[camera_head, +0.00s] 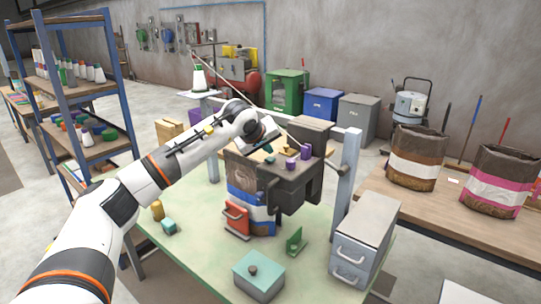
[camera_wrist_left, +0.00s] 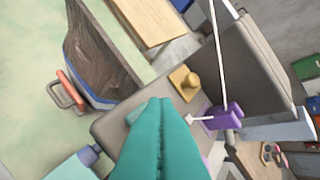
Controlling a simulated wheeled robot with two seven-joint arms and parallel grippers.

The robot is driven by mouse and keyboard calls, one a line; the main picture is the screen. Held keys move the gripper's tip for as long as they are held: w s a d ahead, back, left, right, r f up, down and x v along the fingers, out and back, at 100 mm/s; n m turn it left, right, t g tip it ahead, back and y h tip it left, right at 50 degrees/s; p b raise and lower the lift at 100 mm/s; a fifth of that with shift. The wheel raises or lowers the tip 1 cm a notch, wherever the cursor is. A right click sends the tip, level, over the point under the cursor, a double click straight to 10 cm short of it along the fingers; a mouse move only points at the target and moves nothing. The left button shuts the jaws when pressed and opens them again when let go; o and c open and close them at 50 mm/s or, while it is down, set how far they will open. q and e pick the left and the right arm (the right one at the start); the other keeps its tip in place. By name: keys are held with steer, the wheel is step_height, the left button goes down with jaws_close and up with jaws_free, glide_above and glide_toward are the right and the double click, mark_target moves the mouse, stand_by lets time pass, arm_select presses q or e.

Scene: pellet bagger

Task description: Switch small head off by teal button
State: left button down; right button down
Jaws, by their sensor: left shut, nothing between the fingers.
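The bagging machine's dark head (camera_head: 300,178) stands over the green table, with a filled bag (camera_head: 243,180) beneath it. A small teal button (camera_head: 270,159) sits on the head's top; in the left wrist view a pale teal piece (camera_wrist_left: 133,113), seemingly this button, is partly hidden by my fingers. My left gripper (camera_wrist_left: 165,102) is shut and empty, its teal fingers over the head's top close to the button. I cannot tell whether they touch. A yellow knob (camera_wrist_left: 187,83) and a purple block (camera_wrist_left: 225,121) with a white lever lie just beyond the fingertips. My right gripper is out of view.
On the green table (camera_head: 200,262) are a teal box (camera_head: 259,279), a green bracket (camera_head: 295,242) and a grey drawer unit (camera_head: 362,238). A red handle (camera_head: 236,219) sits at the bag. A grey upright post (camera_head: 346,178) stands right of the head.

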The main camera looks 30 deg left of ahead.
mark_target(268, 160)
arm_select(q)
steer(key=shift+r, duration=0.15)
step_height(268, 160, up, 6)
steer(key=p, duration=0.4)
steer(key=shift+p, duration=0.35)
stand_by(0.3)
